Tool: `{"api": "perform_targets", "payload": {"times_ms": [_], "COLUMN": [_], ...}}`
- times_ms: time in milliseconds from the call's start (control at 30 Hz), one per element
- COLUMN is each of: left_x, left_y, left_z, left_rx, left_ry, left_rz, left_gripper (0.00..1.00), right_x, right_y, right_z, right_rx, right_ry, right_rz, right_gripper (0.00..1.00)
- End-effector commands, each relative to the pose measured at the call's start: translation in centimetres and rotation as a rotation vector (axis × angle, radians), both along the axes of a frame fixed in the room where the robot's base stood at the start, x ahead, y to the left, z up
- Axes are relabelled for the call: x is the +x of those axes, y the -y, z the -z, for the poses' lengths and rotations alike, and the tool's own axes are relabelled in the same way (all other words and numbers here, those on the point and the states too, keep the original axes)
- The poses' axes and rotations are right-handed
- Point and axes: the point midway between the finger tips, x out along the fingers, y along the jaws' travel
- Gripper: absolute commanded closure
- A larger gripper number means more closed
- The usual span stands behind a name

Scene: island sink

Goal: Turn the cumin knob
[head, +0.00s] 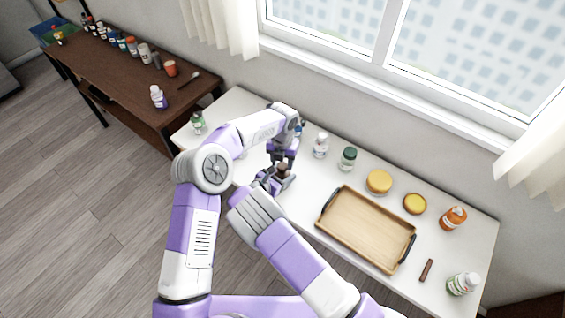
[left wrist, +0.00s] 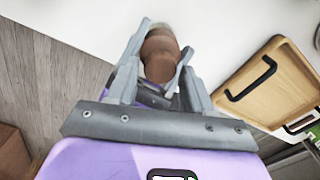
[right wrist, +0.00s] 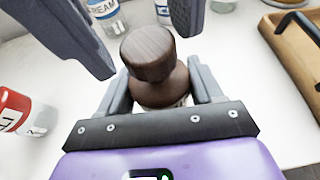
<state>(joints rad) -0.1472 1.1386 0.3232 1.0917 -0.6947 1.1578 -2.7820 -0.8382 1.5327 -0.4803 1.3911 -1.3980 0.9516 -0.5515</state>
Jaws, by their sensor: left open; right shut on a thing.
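The cumin grinder, with a dark brown wooden knob (right wrist: 147,53) on a brown body, stands upright between my grippers over the white counter; its lower part is mostly hidden. It also shows in the left wrist view (left wrist: 160,55) and as a small brown top in the head view (head: 284,170). My right gripper (head: 276,181) reaches in from the side and is shut on the grinder below the knob. My left gripper (head: 284,158) points down from above, its open fingers spread around the knob; contact cannot be told.
A wooden tray (head: 366,230) with black handles lies to the right. A white-capped bottle (head: 321,146), a green-lidded jar (head: 347,158) and yellow-lidded jars (head: 379,181) stand along the back. A red-capped shaker (right wrist: 14,109) is near the right gripper. A brown side table (head: 115,75) stands far left.

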Motion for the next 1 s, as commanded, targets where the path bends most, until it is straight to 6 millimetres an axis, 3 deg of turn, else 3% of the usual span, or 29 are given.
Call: {"api": "perform_targets", "payload": {"times_ms": [300,500,700,1000], "left_x": [0.1,0.0,0.0,0.0], "left_y": [0.1,0.1,0.0,0.0], "left_z": [-6.7,-9.9,-11.1,-11.1], "left_rx": [-0.003,-0.002,-0.001,-0.001], "left_ry": [0.005,0.003,0.001,0.001], "left_rz": [0.0,0.001,0.001,0.001], "left_gripper": [0.49,0.49,0.49,0.49], "right_x": [0.0,0.0,0.0,0.0], "right_y": [0.0,0.0,0.0,0.0], "right_z": [0.0,0.0,0.0,0.0], "right_rx": [0.0,0.0,0.0,0.0], "right_ry": [0.0,0.0,0.0,0.0], "right_rz": [0.0,0.0,0.0,0.0], "right_gripper": [0.69,0.69,0.69,0.69]}}
